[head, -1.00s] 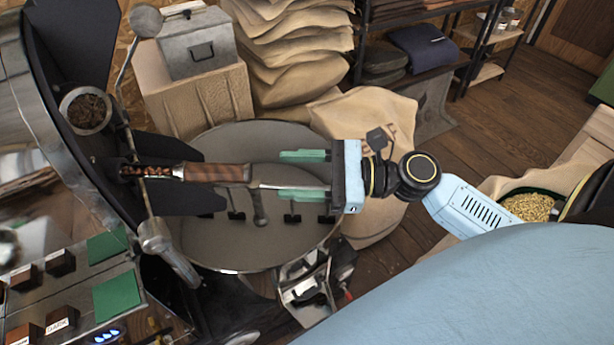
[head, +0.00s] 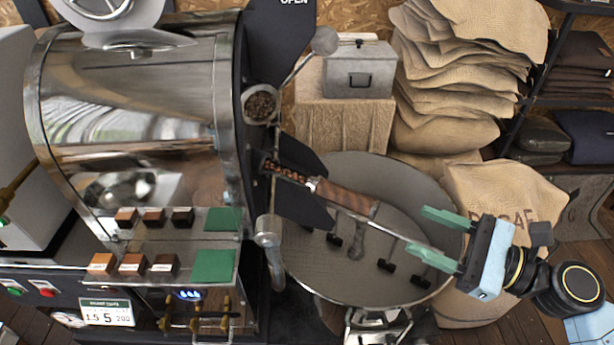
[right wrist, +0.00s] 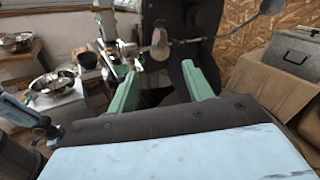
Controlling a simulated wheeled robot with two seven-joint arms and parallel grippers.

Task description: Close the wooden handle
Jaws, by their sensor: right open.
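The wooden handle (head: 347,199) is dark brown and slopes down to the right above the round cooling tray (head: 330,285). Its upper-left end joins a narrow scoop of dark beans (head: 285,173) at the roaster's black front. My right gripper (head: 418,232) has green fingers and is to the right of the handle. Its fingers point left towards the handle's end, apart and with nothing seen held between them. In the right wrist view the open fingers (right wrist: 160,88) point at the roaster front; I cannot make out the handle there.
The steel roaster drum (head: 140,110) fills the left, with a control panel below. A metal lever with a ball end (head: 324,41) stands above the handle. Burlap sacks (head: 450,80) and a grey metal box (head: 358,70) are behind the tray.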

